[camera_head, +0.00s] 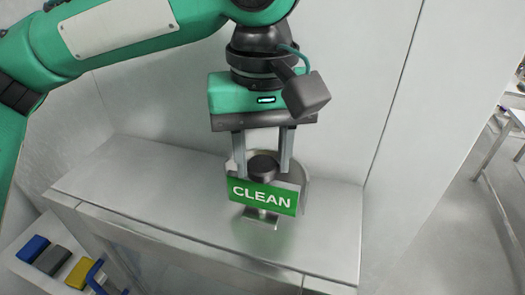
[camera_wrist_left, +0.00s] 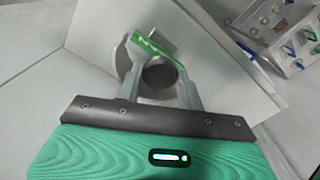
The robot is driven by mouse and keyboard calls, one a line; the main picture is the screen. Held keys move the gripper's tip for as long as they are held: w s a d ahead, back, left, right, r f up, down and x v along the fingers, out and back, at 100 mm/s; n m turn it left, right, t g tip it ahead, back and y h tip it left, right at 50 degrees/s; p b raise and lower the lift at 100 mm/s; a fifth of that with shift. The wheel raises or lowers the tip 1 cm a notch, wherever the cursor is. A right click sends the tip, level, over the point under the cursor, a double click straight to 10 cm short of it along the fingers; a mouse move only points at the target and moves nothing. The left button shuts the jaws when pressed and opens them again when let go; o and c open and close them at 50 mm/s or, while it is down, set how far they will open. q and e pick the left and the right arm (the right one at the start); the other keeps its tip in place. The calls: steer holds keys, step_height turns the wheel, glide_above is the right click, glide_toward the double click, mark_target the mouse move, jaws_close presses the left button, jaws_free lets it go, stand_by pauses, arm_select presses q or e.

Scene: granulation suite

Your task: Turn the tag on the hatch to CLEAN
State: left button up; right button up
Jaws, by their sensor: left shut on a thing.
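The tag (camera_head: 262,195) shows a green face with the white word CLEAN toward the head camera. It stands over a small metal base on the grey steel hatch top. A dark round knob (camera_head: 262,167) sits just behind the tag's top edge. My left gripper (camera_head: 262,172) comes down from above with its two fingers on either side of the knob, shut on it. In the left wrist view the knob (camera_wrist_left: 160,76) lies between the fingers, and the tag's green edge (camera_wrist_left: 152,46) shows beyond it. My right gripper is in neither view.
The steel top (camera_head: 150,185) is bare to the left of the tag. A pale wall rises close behind it. Blue, grey and yellow items (camera_head: 55,260) lie on a lower shelf at the bottom left. Open floor (camera_head: 450,220) and a metal table frame are at the right.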

arm_select(q)
steer(key=shift+r, duration=0.1)
stand_by(0.4)
steer(key=o, duration=1)
steer(key=shift+r+b, duration=2)
steer(key=shift+r, duration=4.85)
